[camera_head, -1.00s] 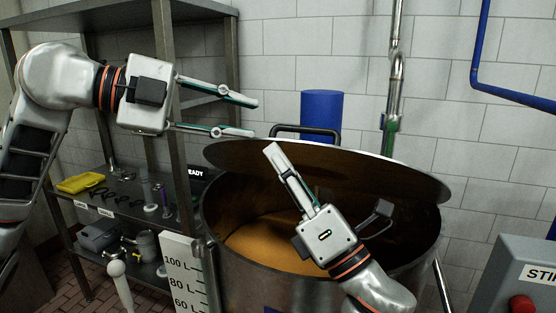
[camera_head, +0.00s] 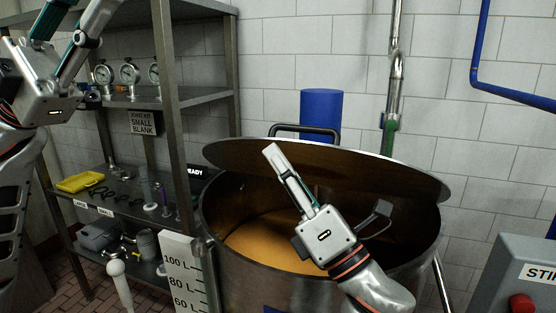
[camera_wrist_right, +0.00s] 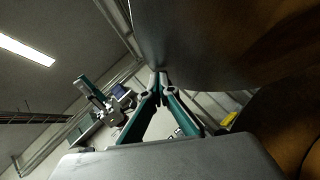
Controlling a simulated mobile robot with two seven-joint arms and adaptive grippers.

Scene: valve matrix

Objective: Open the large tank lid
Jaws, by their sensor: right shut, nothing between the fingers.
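The large tank (camera_head: 225,262) stands in the middle of the head view with orange-brown contents showing inside. Its round lid (camera_head: 385,178) is tilted up over the back of the opening, its dark underside facing me. The lid's black handle (camera_head: 305,129) shows above its upper edge. My right gripper (camera_head: 270,150) is shut and empty, in front of the lid's underside, its tips near the lid's upper left rim. In the right wrist view its closed fingertips (camera_wrist_right: 158,75) are close to the lid (camera_wrist_right: 200,45); contact cannot be told. My left gripper (camera_head: 72,15) is open at the upper left, away from the tank.
A metal shelf rack (camera_head: 172,120) with gauges and small parts stands left of the tank. A blue cylinder (camera_head: 321,112) and a steel pipe (camera_head: 395,80) are behind the lid. A grey control box (camera_head: 520,255) with a red button is at the lower right.

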